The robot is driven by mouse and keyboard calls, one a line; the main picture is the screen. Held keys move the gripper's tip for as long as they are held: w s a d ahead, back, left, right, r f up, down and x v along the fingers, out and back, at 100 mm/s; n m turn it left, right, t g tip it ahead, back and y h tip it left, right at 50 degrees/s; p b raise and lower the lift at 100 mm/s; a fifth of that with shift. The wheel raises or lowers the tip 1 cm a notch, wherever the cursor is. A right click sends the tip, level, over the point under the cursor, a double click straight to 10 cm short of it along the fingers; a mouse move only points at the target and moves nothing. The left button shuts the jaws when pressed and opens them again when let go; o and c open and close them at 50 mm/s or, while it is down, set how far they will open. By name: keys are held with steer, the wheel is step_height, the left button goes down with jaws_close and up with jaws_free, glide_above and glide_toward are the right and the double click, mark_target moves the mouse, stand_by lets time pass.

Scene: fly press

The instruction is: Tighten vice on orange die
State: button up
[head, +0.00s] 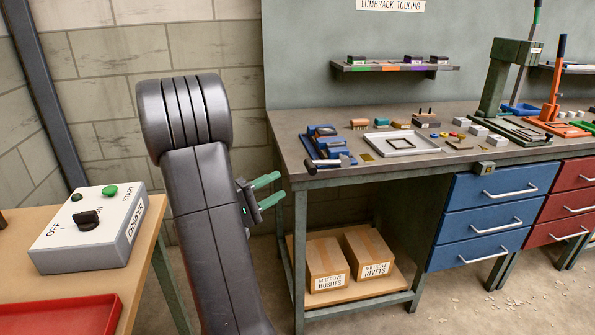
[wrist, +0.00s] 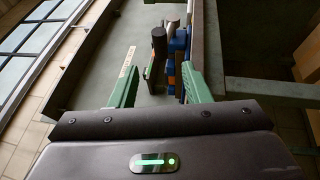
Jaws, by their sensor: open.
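A blue vice (head: 322,143) stands at the left front corner of the grey bench, with a dark handle (head: 332,162) on its front. An orange-brown block (head: 359,124) lies on the bench behind and right of the vice; I cannot tell whether a die sits between the jaws. My gripper (head: 280,188) is open and empty, left of the bench and lower than its top in the picture. In the wrist view, the dark handle (wrist: 159,44) and blue vice (wrist: 178,48) show beyond and between my green fingers (wrist: 160,60). A small orange patch (wrist: 171,67) shows beside the vice.
A grey tray (head: 402,143), small blocks and a green press (head: 503,80) are along the bench (head: 290,150). A shelf (head: 395,67) hangs above. Cartons (head: 326,262) sit underneath. A control box (head: 92,228) and red tray (head: 70,318) are on the left table.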

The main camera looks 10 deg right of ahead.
mark_target(317, 163)
steer(key=p+x, duration=0.1)
steer(key=x, duration=1.3)
steer(key=shift+s+f, duration=0.1)
steer(key=shift+s, duration=0.05)
steer(key=shift+c, duration=0.2)
steer(key=c, duration=0.7)
jaws_close()
